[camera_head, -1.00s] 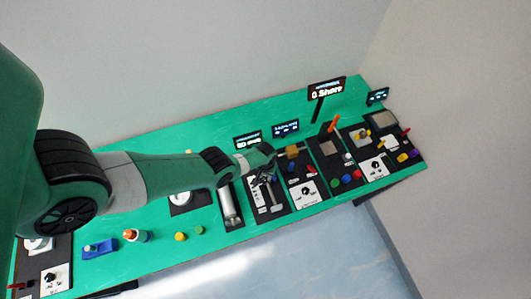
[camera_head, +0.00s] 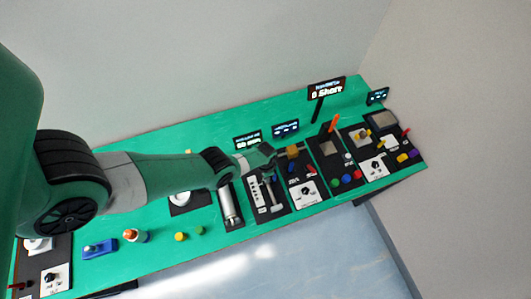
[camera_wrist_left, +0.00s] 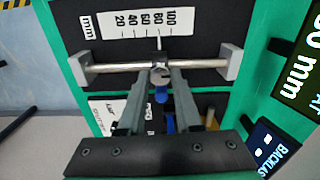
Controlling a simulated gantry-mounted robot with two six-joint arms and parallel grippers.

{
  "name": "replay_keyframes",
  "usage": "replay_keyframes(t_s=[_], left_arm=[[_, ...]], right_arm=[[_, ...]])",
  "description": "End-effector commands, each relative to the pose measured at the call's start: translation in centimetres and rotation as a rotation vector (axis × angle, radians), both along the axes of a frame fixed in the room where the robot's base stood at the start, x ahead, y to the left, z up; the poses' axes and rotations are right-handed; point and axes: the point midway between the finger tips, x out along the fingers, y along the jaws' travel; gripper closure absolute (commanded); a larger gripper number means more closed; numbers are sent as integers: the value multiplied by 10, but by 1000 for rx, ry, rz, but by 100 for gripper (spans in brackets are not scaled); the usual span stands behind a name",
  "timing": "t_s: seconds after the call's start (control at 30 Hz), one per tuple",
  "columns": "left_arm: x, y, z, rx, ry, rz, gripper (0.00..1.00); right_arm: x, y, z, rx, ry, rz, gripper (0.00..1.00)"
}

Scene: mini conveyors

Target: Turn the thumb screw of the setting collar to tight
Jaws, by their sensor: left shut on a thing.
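The setting collar (camera_wrist_left: 160,58) sits on a metal rod (camera_wrist_left: 115,66) between two end blocks, in the left wrist view. A thin pointer stands up from it, near the upper end of a white scale (camera_wrist_left: 133,23) marked 20 to 100 mm. My left gripper (camera_wrist_left: 160,78) is shut on the thumb screw (camera_wrist_left: 160,76) on the near side of the collar. The fingers hide much of the screw, so its setting cannot be read. In the head view my left gripper (camera_head: 264,176) is over the same panel. My right gripper is not in view.
A display reading mm (camera_wrist_left: 300,62) stands right of the rod, with another small display (camera_wrist_left: 268,142) below it. A blue part (camera_wrist_left: 163,95) shows between the fingers. In the head view, a dial panel (camera_head: 307,190) and several coloured knobs lie to the right.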

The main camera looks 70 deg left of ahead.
Motion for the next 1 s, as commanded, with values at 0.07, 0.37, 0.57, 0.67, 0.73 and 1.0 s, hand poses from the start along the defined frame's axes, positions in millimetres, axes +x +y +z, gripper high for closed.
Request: replay_keyframes(t_s=[0.07,0.37,0.57,0.67,0.73,1.0], left_arm=[[0,0,0,0,0,-24,100],[0,0,0,0,1,-62,100],[0,0,0,0,1,-62,100],[0,0,0,0,1,-62,65],[0,0,0,0,1,-62,54],[0,0,0,0,0,-60,54]], right_arm=[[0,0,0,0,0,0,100],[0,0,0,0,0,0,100],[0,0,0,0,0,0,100],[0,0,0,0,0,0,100],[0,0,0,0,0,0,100],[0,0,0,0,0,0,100]])
